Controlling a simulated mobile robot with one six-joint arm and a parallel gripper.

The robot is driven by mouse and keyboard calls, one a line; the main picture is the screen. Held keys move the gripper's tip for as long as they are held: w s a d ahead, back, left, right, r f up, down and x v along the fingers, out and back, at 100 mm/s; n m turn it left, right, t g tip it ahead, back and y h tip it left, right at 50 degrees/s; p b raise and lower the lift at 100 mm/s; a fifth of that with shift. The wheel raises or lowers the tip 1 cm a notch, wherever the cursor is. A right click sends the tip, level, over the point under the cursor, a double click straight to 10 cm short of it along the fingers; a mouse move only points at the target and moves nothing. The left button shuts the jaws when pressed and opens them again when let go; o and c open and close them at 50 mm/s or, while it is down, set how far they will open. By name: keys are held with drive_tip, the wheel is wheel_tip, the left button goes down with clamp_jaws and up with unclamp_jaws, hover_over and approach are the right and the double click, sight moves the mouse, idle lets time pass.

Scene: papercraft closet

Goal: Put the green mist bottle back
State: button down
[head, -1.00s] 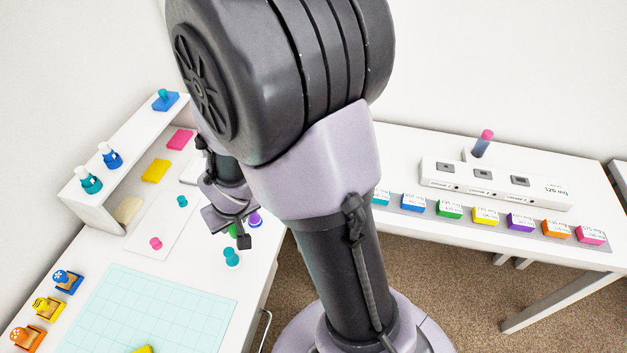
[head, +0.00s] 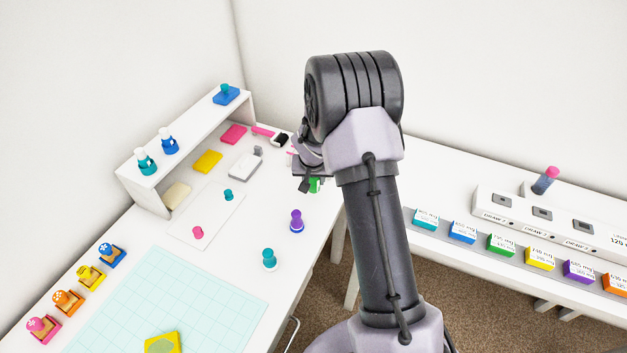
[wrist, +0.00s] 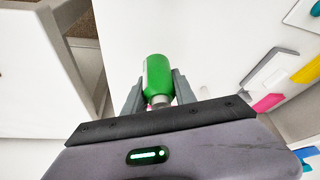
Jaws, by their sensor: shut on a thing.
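My gripper (head: 309,186) is shut on the green mist bottle (wrist: 158,76), which stands out between the two fingers in the wrist view. In the head view only a small green part of the bottle (head: 315,185) shows below the gripper, near the right edge of the desk. The white raised shelf (head: 152,182) stands at the back left of the desk. On it are a teal bottle (head: 146,163) and a blue bottle (head: 169,144) side by side. A bare stretch of shelf top lies right of the blue bottle.
A teal-handled stamp on a blue block (head: 227,95) sits at the shelf's far end. A purple stamp (head: 297,221) and a teal stamp (head: 269,260) stand on the desk near its right edge. A second table (head: 450,183) with colored boxes is at right.

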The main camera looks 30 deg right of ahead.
sight(313, 187)
drive_tip(key=f+b, duration=0.2)
drive_tip(key=f, duration=0.2)
drive_tip(key=shift+w, duration=0.2)
drive_tip(key=shift+r, duration=0.2)
drive_tip(key=shift+f, duration=0.2)
drive_tip(key=c, duration=1)
unclamp_jaws()
